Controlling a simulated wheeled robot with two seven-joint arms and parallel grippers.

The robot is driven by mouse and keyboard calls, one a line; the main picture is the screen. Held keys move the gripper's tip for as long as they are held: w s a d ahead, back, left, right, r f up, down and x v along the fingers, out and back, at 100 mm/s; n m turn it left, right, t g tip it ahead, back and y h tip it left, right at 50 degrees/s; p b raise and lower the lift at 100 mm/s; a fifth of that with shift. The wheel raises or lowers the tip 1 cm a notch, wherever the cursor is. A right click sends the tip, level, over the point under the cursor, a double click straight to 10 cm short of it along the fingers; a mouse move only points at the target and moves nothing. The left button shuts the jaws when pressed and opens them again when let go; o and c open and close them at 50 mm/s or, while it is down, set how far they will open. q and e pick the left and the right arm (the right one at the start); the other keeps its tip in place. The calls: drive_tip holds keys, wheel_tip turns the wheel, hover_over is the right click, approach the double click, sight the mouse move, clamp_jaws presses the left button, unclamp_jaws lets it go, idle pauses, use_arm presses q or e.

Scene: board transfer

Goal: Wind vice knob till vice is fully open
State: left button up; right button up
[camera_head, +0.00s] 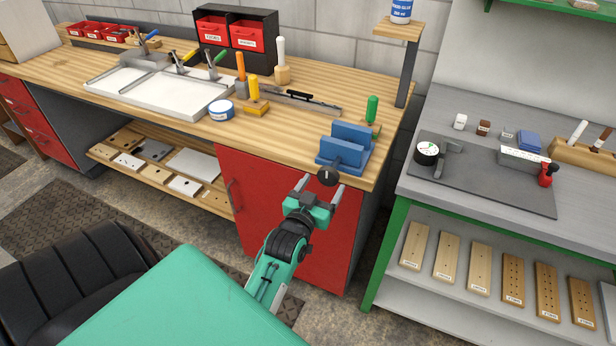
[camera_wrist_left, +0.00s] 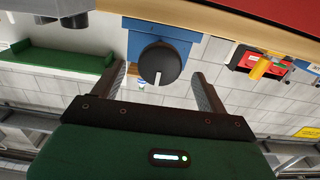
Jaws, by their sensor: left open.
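The blue vice (camera_head: 345,146) is mounted at the front right corner of the wooden workbench. A gap shows between its two blue jaws. Its round black knob (camera_head: 327,177) faces the front, and in the left wrist view the knob (camera_wrist_left: 160,65) has a white mark on its face, with the blue vice body (camera_wrist_left: 158,32) behind it. My left gripper (camera_head: 318,187) is open, with one finger on each side of the knob. In the left wrist view the fingers (camera_wrist_left: 158,85) stand apart from the knob, with clear gaps on both sides. My right gripper is not seen.
The wooden workbench (camera_head: 300,122) carries a white tray (camera_head: 165,92), a blue-and-white tape roll (camera_head: 221,110) and several handled tools left of the vice. A red cabinet door (camera_head: 255,200) is below. A grey table with green legs (camera_head: 395,235) stands to the right.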

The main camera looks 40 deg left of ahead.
use_arm(q)
drive_tip(key=b+v, duration=0.1)
drive_tip(key=v, duration=0.8)
drive_tip(key=shift+s, duration=0.25)
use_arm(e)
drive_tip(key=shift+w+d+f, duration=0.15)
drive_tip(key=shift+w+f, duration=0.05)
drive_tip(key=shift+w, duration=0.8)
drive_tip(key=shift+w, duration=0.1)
